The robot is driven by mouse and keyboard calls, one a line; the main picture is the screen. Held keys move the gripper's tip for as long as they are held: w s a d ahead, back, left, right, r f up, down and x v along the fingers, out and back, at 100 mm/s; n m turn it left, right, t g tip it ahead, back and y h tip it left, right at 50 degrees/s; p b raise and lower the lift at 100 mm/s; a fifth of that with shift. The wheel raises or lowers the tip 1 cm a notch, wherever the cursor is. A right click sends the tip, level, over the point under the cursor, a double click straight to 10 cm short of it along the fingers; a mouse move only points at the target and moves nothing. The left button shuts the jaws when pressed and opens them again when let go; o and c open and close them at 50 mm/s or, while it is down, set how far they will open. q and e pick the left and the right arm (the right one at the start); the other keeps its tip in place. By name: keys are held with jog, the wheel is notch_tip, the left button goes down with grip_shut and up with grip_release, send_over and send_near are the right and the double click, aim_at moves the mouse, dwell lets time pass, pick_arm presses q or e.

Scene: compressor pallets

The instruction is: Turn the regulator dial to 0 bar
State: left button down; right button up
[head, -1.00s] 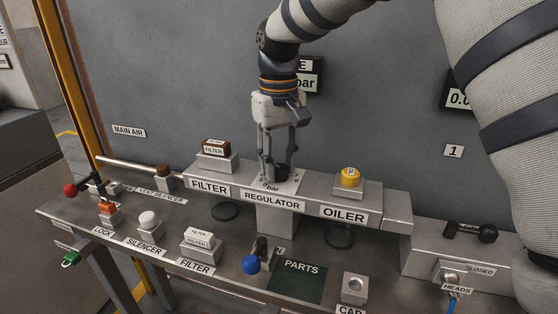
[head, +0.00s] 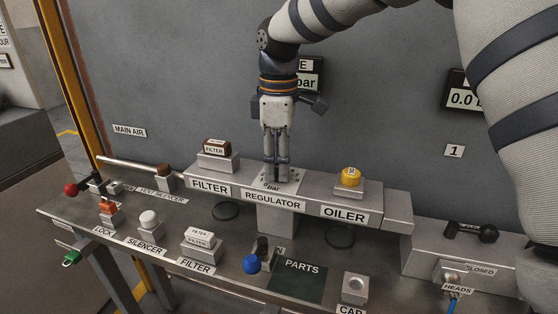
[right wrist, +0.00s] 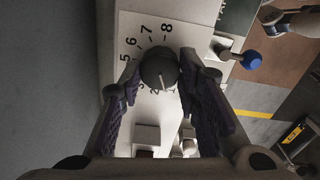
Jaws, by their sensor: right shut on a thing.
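The regulator dial is a dark round knob (right wrist: 159,68) on a white scale plate (right wrist: 190,40) in the right wrist view. Its white pointer line points down in that view, near the 2 and 1 marks; the lower numbers are partly hidden. My right gripper (right wrist: 158,82) has a finger on each side of the knob and is shut on it. In the head view my right gripper (head: 276,178) points straight down above the REGULATOR label (head: 272,201) and hides most of the dial. My left gripper is in neither view.
On the raised ledge, a brown filter block (head: 216,147) stands left of the dial and a yellow oiler knob (head: 350,177) right. The lower bench holds a silencer knob (head: 149,219), a blue ball handle (head: 251,264) and a dark parts mat (head: 299,280). A grey panel stands behind.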

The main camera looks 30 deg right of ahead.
jog(key=n, duration=0.7)
dwell(0.6)
jog(key=o, duration=1.1)
jog(key=shift+o, duration=0.2)
notch_tip(320, 180, up, 12)
